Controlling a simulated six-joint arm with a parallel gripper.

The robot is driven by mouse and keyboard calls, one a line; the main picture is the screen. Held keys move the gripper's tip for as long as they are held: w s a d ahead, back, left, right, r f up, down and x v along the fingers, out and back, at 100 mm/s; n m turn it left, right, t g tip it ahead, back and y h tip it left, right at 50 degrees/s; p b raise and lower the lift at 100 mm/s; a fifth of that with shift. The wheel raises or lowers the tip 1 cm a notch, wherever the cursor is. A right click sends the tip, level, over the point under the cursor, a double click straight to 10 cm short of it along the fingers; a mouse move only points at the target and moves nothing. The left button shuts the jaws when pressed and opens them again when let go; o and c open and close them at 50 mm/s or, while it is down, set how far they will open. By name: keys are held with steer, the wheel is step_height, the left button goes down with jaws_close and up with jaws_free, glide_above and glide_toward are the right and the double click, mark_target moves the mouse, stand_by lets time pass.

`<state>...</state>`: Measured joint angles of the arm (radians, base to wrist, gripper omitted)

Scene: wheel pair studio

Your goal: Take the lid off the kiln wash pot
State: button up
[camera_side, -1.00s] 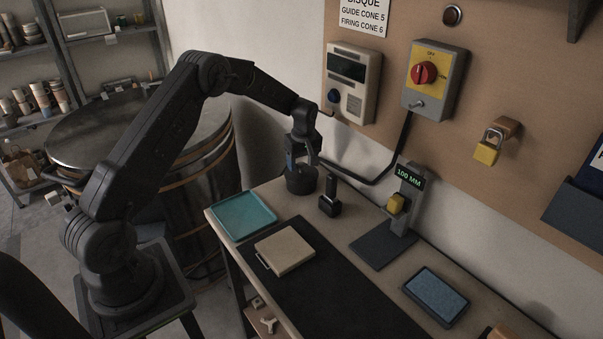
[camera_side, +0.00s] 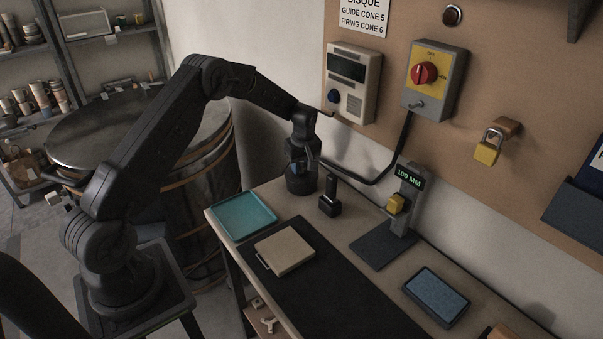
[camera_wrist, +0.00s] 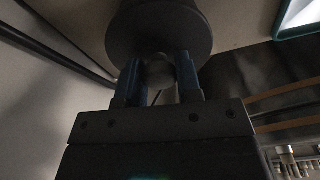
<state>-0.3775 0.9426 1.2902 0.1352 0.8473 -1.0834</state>
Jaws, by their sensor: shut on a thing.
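The kiln wash pot (camera_side: 300,186) is a dark, round pot at the far end of the bench, near the wall. My gripper (camera_side: 303,165) points down right over it in the side view. In the wrist view, the two blue fingers of my gripper (camera_wrist: 159,78) are closed around a small grey knob (camera_wrist: 159,72). The knob sits on the dark round lid (camera_wrist: 160,28). The side view is too small and dark to show a gap between lid and pot.
A black-handled tool (camera_side: 330,198) stands close to the pot's right. A teal tray (camera_side: 218,226) lies at the bench's left edge. A beige slab (camera_side: 284,251) rests on a black mat (camera_side: 335,302). A gauge stand (camera_side: 378,248) and a blue-topped tray (camera_side: 436,297) are further right.

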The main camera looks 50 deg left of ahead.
steer(key=shift+r, duration=0.45)
steer(key=r, duration=0.3)
steer(key=shift+s+a+r, duration=0.15)
steer(key=shift+a+r, duration=0.05)
steer(key=shift+r, duration=0.2)
steer(key=s+a+r, duration=0.6)
steer(key=s+a, duration=0.1)
steer(key=s, duration=0.2)
steer(key=s+d+f+m, duration=0.1)
steer(key=s+f+m, duration=0.1)
steer(key=s, duration=0.9)
steer(key=s+d+f+m, duration=0.1)
steer(key=s+f+m, duration=0.15)
steer(key=s, duration=0.75)
steer(key=shift+t, duration=0.3)
steer(key=w+d+f, duration=0.2)
steer(key=w, duration=0.1)
steer(key=w+d+f, duration=0.2)
steer(key=w, duration=0.1)
steer(key=w+d+f, duration=0.1)
steer(key=w+f, duration=0.1)
steer(key=w, duration=0.1)
steer(key=shift+d, duration=0.4)
steer(key=shift+w+f, duration=0.15)
steer(key=shift+f, duration=2)
